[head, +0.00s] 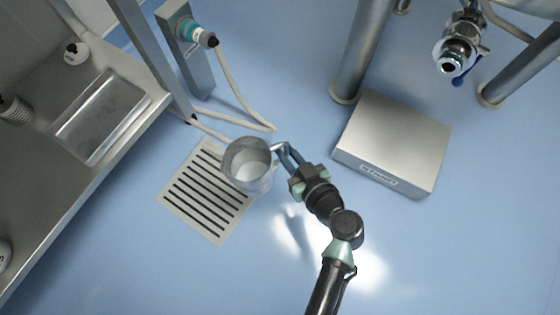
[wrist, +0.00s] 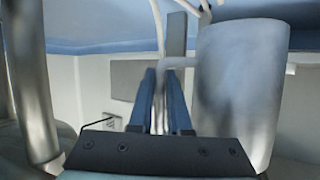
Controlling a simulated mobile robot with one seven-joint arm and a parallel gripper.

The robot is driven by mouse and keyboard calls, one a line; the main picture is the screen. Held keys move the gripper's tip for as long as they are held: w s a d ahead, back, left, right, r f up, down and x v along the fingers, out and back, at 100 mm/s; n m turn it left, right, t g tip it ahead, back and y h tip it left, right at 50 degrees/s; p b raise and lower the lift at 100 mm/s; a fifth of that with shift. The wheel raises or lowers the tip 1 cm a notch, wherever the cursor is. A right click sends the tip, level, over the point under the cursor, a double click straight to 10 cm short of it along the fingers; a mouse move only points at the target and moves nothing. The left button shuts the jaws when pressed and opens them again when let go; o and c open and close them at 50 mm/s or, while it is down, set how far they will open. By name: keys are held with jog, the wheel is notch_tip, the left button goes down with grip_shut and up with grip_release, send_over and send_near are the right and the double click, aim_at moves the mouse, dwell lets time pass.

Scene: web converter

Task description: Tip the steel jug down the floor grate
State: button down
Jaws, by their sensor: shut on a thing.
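The steel jug (head: 250,165) is a cylindrical metal vessel, seen from above in the head view with its open mouth facing up. It looks upright, and its inside is pale grey; I cannot tell what it holds. My gripper (head: 283,156) is shut on the jug's handle, at the jug's right side. In the wrist view the jug (wrist: 238,90) stands to the right of my two blue fingers (wrist: 160,100), with its handle running between them. The floor grate (head: 203,195), a square plate with dark slots, lies below and left of the jug, which overlaps its upper right part in the picture.
A steel box (head: 395,140) lies on the floor to the right, by a tank leg (head: 362,50). A valve (head: 458,45) hangs at upper right. A steel bench (head: 50,170) with a tray (head: 100,117) is at left. A hose (head: 232,90) runs behind the jug. Floor below the grate is clear.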

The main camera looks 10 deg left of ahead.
jog(key=shift+n+g+y, duration=0.5)
jog(key=shift+n+y, duration=0.2)
jog(key=f+b, duration=0.2)
jog(key=a+f+b, duration=0.1)
jog(key=b, duration=0.1)
jog(key=f+b, duration=0.2)
jog(key=shift+w+a+f, duration=0.3)
jog(key=shift+a+f+n+h, duration=0.2)
jog(key=shift+n+h, duration=0.1)
jog(key=shift+h, duration=0.3)
jog(key=shift+a+f+n+g+h+p, duration=0.15)
jog(key=shift+f+n+g+h+p, duration=0.2)
jog(key=shift+h+p, duration=0.85)
jog(key=shift+a+f+n+g+h+p, duration=0.25)
jog(key=shift+a+f+n+h+p, duration=0.55)
jog(key=shift+p, duration=2)
jog(key=shift+w+a+f+h+p, duration=0.1)
jog(key=shift+f+h+p, duration=0.3)
jog(key=shift+h+p, duration=0.35)
jog(key=shift+a+f+n+h+p, duration=0.1)
jog(key=shift+n+h+p, duration=0.15)
jog(key=shift+h+p, duration=0.1)
